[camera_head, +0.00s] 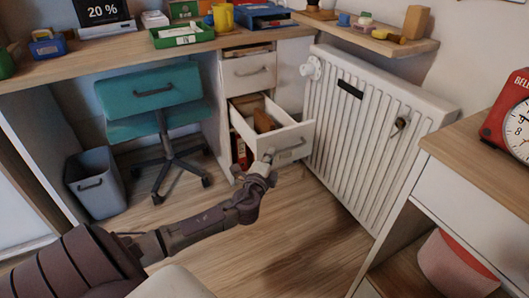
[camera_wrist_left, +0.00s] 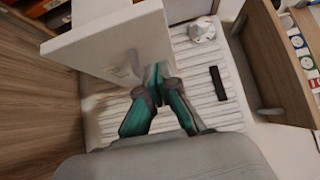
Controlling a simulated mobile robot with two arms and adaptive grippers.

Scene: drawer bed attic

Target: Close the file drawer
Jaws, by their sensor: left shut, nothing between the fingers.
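The file drawer (camera_head: 296,144) is a white drawer pulled out from the pedestal under the desk, with brownish contents inside and a handle on its front. My left gripper (camera_head: 268,156) is in front of it, low by the left part of its front. In the left wrist view the gripper (camera_wrist_left: 158,72) has its teal fingers together and empty, beside the white drawer front (camera_wrist_left: 100,38). I cannot tell whether the fingertips touch the front. The fingers partly hide the drawer front's handle area. My right gripper is in neither view.
A white radiator (camera_head: 370,130) stands close to the right of the open drawer. A teal chair (camera_head: 155,100) and a grey bin (camera_head: 95,185) are on the left. A shelf unit (camera_head: 470,165) is at right. Wooden floor in front is clear.

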